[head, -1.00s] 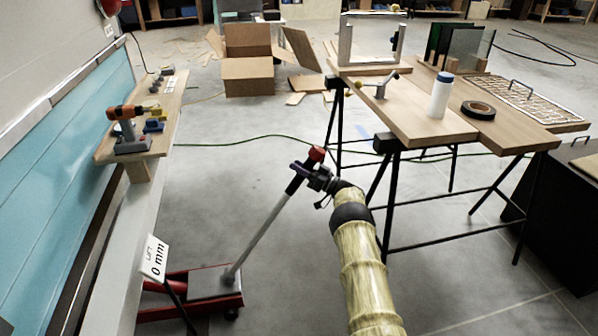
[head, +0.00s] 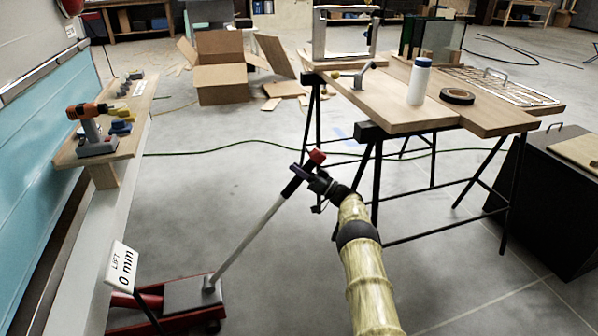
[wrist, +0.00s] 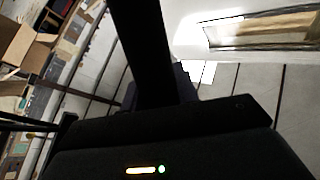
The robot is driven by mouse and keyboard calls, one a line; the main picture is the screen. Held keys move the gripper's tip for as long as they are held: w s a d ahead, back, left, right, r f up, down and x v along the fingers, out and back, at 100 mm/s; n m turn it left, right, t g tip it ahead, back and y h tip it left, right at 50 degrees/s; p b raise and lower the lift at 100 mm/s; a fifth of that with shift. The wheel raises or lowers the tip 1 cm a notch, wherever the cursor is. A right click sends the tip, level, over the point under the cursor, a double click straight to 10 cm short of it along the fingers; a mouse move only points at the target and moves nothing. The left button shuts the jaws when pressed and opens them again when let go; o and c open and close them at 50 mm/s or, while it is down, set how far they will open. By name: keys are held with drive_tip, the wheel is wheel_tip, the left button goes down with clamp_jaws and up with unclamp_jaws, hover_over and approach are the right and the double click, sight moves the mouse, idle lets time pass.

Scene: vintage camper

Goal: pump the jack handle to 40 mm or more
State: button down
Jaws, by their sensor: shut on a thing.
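The jack handle (head: 250,236) is a long grey bar with a black grip and a red tip (head: 317,156). It leans up and to the right from the red floor jack (head: 180,302) at the lower left. A sign (head: 122,267) by the jack reads LIFT 0 mm. My gripper (head: 303,176) is shut on the black grip just below the red tip. In the wrist view the dark handle grip (wrist: 140,45) runs up from the gripper body, and the fingertips are hard to make out.
A trestle table (head: 400,122) with a white bottle (head: 420,82) and black tape roll (head: 457,96) stands right of the handle. A shelf (head: 140,100) with a drill (head: 92,130) is at the left. A green cable (head: 240,151) crosses the floor.

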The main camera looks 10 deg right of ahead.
drive_tip(key=shift+d+f+m, duration=0.3)
drive_tip(key=shift+d+f, duration=0.25)
drive_tip(key=c, duration=1.1)
unclamp_jaws()
drive_tip(key=shift+w+d+f+h, duration=0.1)
drive_tip(key=shift+d+h, duration=0.05)
drive_tip(key=shift+h, duration=0.15)
drive_tip(key=shift+o, duration=0.2)
drive_tip(key=shift+a+r, duration=0.2)
drive_tip(key=shift+a, duration=0.1)
drive_tip(key=p+v, duration=0.3)
drive_tip(key=v, duration=1.4)
drive_tip(key=shift+f+p, duration=0.3)
drive_tip(key=shift+p, duration=0.05)
drive_tip(key=shift+d, duration=0.15)
